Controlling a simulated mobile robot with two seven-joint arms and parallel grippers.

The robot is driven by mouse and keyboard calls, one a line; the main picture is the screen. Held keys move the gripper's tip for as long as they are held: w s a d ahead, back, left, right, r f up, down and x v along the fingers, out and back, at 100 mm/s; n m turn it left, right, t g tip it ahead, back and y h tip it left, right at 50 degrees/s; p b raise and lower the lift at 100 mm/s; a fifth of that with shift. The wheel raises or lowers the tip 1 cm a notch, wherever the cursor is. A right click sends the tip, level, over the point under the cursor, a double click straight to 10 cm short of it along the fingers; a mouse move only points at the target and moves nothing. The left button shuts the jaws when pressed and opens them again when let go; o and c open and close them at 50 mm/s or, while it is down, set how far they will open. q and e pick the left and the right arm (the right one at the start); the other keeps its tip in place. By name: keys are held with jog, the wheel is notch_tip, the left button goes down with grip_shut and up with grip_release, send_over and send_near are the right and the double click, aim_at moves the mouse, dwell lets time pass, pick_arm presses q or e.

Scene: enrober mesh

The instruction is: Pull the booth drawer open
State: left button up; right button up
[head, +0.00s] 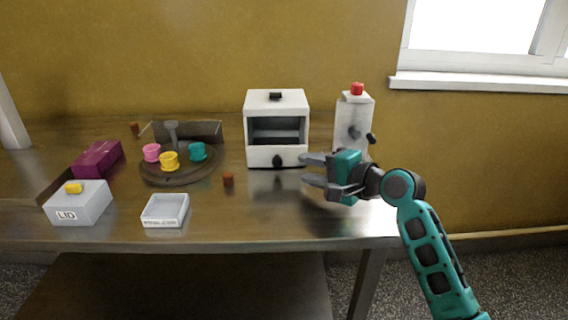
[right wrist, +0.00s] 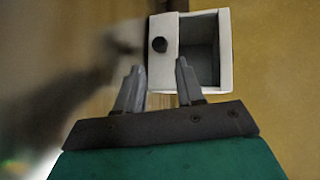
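The booth is a white box (head: 252,111) at the back middle of the table. Its front is open above a low white drawer (head: 257,158), which sits flush and carries a black knob (head: 277,160). In the right wrist view the drawer front (right wrist: 163,75) and its knob (right wrist: 159,45) lie ahead of the fingers, beside the dark booth opening. My right gripper (head: 306,171) is open and empty, to the right of the knob and apart from it; its fingers point left. It also shows in the right wrist view (right wrist: 158,75). My left gripper is not in view.
A white dispenser (head: 350,118) with a red top stands right of the booth, behind my right arm. A round stand (head: 150,175) with pink, yellow and teal pieces, a lidded box (head: 90,205), a small tray (head: 165,223) and a purple box (head: 98,158) lie left.

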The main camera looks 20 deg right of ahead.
aim_at(280, 162)
jog(key=b+x, duration=0.1)
jog(key=x, duration=0.7)
jog(key=shift+f, duration=0.1)
grip_shut()
